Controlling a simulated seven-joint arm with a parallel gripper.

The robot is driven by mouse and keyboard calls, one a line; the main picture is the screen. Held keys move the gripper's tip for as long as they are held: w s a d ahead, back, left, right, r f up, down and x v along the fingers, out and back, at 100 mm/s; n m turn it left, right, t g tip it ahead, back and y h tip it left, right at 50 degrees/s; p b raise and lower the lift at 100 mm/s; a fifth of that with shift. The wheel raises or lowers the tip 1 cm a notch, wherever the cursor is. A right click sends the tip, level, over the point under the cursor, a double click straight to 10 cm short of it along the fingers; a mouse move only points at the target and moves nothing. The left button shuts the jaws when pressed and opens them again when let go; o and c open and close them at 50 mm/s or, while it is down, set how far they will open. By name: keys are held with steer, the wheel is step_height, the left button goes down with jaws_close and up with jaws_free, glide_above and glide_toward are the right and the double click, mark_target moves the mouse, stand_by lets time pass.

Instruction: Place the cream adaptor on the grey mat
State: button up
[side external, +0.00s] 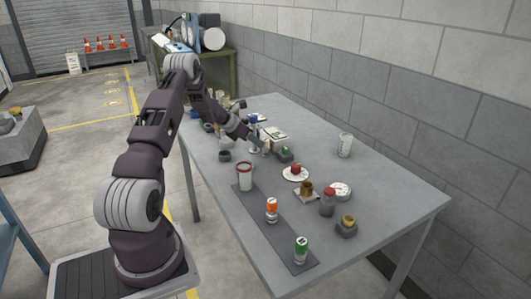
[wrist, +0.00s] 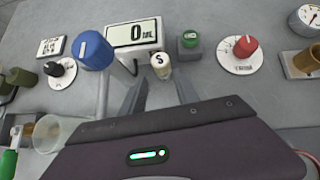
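A small cream cylinder marked "S" (wrist: 161,66), which looks like the cream adaptor, stands on the table in the wrist view. My gripper (wrist: 160,80) is open, with its two fingers apart on either side of the cylinder's near side; a gap shows by each finger. In the side external view my gripper (side external: 262,148) is low over the far middle of the table, and I cannot make out the adaptor there. The grey mat (side external: 285,233) is a dark strip along the table's near edge. A red-rimmed cup (side external: 245,177), an orange-topped can (side external: 272,211) and a green can (side external: 301,251) stand on it.
A red knob (wrist: 244,47) is further right.

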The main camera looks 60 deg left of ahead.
mark_target(265, 147)
steer(key=x, duration=0.6)
steer(key=shift+w+d+f, duration=0.2)
steer(key=shift+w+f, duration=0.05)
steer(key=shift+w, duration=0.05)
jaws_close()
